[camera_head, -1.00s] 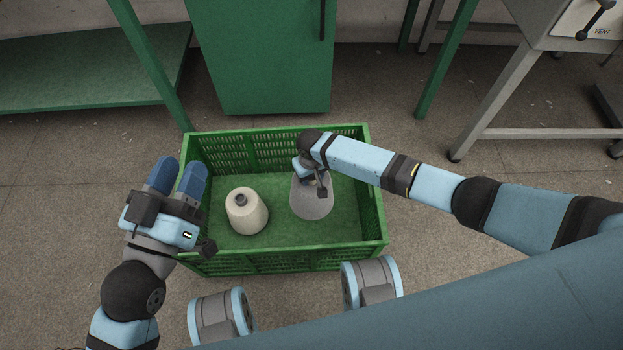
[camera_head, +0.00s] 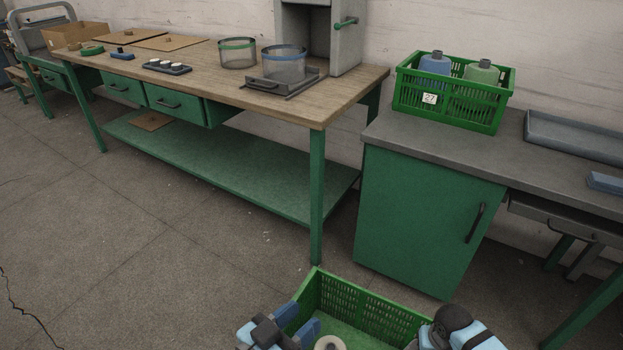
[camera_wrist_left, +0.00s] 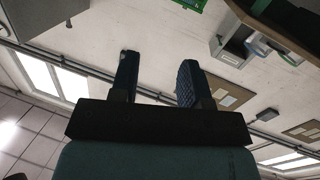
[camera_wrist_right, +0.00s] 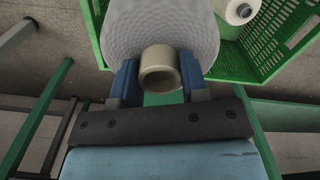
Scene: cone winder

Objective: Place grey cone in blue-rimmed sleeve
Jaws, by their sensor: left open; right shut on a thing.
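The blue-rimmed sleeve (camera_head: 285,66), a clear cylinder, stands on a dark plate on the wooden bench in the head view. The grey cone (camera_wrist_right: 160,28) fills the top of the right wrist view, its beige core tube (camera_wrist_right: 160,72) between the fingers. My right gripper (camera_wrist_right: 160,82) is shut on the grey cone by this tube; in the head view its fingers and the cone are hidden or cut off. My left gripper (camera_head: 297,325) is open and empty at the left side of the floor crate (camera_head: 372,303); its spread fingers also show in the left wrist view (camera_wrist_left: 160,82).
A green-rimmed sleeve (camera_head: 237,54) stands left of the blue-rimmed one. A cream cone (camera_head: 328,343) is in the floor crate. Another green crate (camera_head: 455,103) with a blue and a green cone stands on the grey counter (camera_head: 440,147). Floor left of the crate is clear.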

